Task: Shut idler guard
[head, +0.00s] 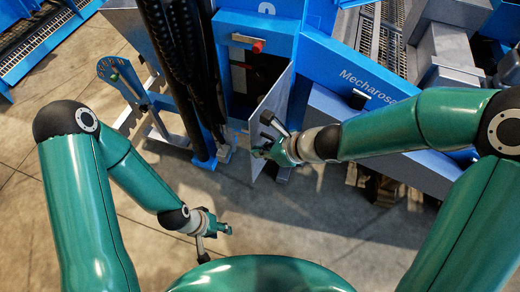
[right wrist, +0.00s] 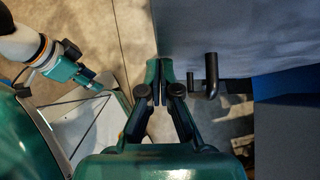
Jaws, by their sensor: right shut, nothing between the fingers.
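The idler guard (head: 270,104) is a grey hinged panel that stands ajar on the blue machine, with a dark opening beside it. In the right wrist view the guard (right wrist: 235,35) fills the upper right, and its black bent handle (right wrist: 211,78) sticks out. My right gripper (head: 258,152) is at the guard's lower part, near the handle. It is shut and empty, with its fingertips (right wrist: 160,70) close to the panel's edge; I cannot tell whether they touch it. My left gripper (head: 226,229) hangs low over the floor, away from the guard; its fingers are too small to judge.
A red latch or knob (head: 257,46) sits on the blue frame (head: 240,22) above the opening. Black hoses (head: 185,60) run down to its left. A blue beam (head: 370,85) lies behind my right forearm. The concrete floor (head: 300,215) in front is clear.

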